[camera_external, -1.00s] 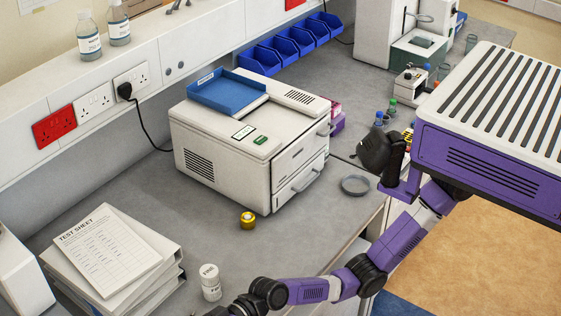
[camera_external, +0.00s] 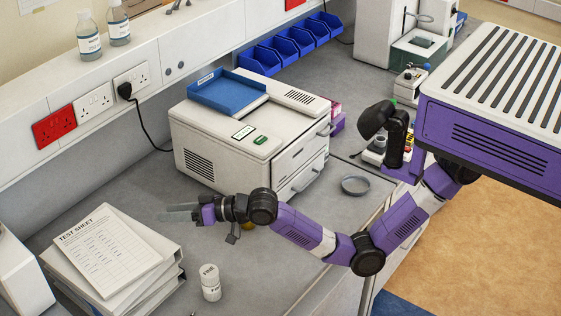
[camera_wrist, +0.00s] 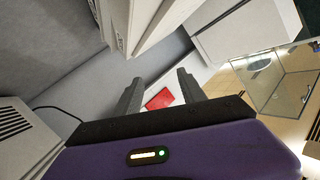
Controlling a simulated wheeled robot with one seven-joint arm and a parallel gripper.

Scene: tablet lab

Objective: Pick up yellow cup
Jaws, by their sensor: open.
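The yellow cup (camera_external: 248,227) is a small yellow thing on the grey bench in front of the white machine. In the external view my arm covers most of it, and only a sliver shows below the wrist. My gripper (camera_external: 178,211) is open and empty, left of the cup and above the bench, with its fingers pointing left. In the wrist view the two dark fingers (camera_wrist: 159,88) are apart with nothing between them. A red wall socket shows beyond them, and the cup is not visible there.
A white machine (camera_external: 240,150) with a blue tray stands behind my wrist. A white lidded bottle (camera_external: 210,283) stands in front. Binders under a test sheet (camera_external: 105,252) lie at the lower left. A shallow grey dish (camera_external: 355,186) lies to the right. The bench left of my gripper is clear.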

